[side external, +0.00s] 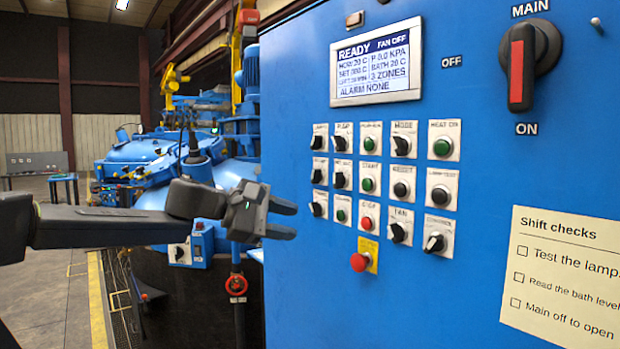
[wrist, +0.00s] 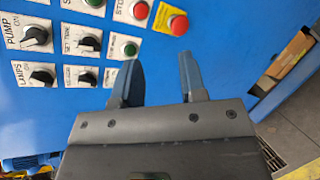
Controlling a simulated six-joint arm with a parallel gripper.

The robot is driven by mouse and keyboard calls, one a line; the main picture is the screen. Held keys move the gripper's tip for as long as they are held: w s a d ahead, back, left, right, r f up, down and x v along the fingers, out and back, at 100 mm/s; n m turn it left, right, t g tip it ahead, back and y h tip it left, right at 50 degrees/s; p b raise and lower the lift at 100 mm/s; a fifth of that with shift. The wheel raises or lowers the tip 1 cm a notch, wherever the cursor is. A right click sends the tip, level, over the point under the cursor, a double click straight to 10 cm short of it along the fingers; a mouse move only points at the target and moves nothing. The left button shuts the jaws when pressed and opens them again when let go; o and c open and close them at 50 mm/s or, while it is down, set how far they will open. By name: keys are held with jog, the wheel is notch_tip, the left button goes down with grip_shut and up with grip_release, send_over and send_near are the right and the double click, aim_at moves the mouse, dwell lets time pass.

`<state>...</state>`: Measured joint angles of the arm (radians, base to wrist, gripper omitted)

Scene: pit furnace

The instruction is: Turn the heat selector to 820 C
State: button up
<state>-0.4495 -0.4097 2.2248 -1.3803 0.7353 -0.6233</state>
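The blue control panel (side external: 460,290) carries rows of black knobs and push buttons on white plates. A black knob (side external: 339,180) in the second row has a small label that seems to begin with "SET"; it also shows in the wrist view (wrist: 88,45). I cannot tell for sure that it is the heat selector, and no 820 mark is legible. The display (side external: 377,64) reads READY, with a SET value too small to read surely. My gripper (side external: 291,219) is open and empty, left of the lower button rows and apart from the knobs. Its two fingers point toward the panel (wrist: 160,68).
A red mushroom button (side external: 359,262) on a yellow plate sits below the rows, close to my gripper's height. The red-and-black main switch (side external: 520,62) is at upper right. A paper note (side external: 565,275) is at lower right. Blue furnace machinery (side external: 150,155) stands behind my arm.

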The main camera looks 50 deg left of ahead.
aim_at(312, 176)
jog(key=w+a+r+n+t+y, duration=0.2)
jog(key=a+r+n+t+y, duration=0.25)
jog(key=a+n, duration=0.75)
jog(key=shift+m, duration=0.4)
jog(key=w, duration=0.9)
jog(key=w+a, duration=0.1)
jog(key=w, duration=0.3)
jog(key=shift+w+r, duration=0.15)
jog(key=shift+r, duration=0.2)
grip_shut()
